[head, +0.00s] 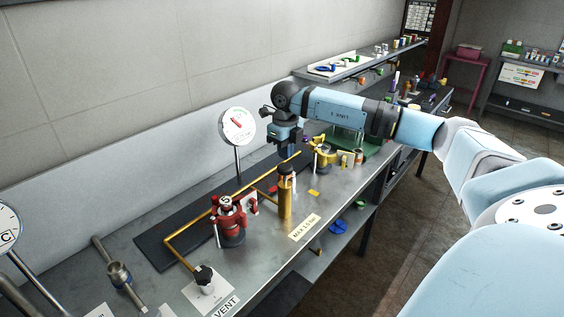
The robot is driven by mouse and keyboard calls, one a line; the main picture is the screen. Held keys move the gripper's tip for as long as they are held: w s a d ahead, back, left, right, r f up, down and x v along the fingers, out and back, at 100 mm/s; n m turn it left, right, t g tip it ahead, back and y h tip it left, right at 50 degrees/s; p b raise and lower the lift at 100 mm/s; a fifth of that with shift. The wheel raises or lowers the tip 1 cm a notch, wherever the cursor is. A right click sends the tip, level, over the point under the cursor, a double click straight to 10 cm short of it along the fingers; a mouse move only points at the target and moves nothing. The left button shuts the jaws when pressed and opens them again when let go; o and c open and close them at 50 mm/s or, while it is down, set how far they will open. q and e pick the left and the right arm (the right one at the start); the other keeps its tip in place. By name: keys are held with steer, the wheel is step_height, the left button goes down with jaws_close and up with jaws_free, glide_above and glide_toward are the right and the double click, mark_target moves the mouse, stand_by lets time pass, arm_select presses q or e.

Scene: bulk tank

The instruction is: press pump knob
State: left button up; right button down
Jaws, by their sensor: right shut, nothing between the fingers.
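My right arm reaches in from the right, and my right gripper (292,152) points down above the bench, just behind the cylinder's top in the picture. The gripper is shut and empty. Whether it touches anything below is hidden. A brass pipe (203,225) links the cylinder area to a black knob (204,274) by a VENT label (227,306). My left gripper is out of view.
A red fitting (230,222) stands left of the cylinder. A round gauge (238,126) on a post stands behind, and another gauge (8,224) is at the left edge. A yellow fitting (324,155) sits right of the gripper. Bare bench lies near the front label (304,227).

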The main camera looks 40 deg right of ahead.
mark_target(286, 166)
step_height(286, 166, up, 8)
steer(key=shift+d+b, duration=0.15)
steer(key=shift+b, duration=0.15)
stand_by(0.8)
steer(key=shift+r, duration=0.1)
step_height(286, 166, up, 3)
steer(key=shift+w+p, duration=0.15)
steer(key=shift+p, duration=1.1)
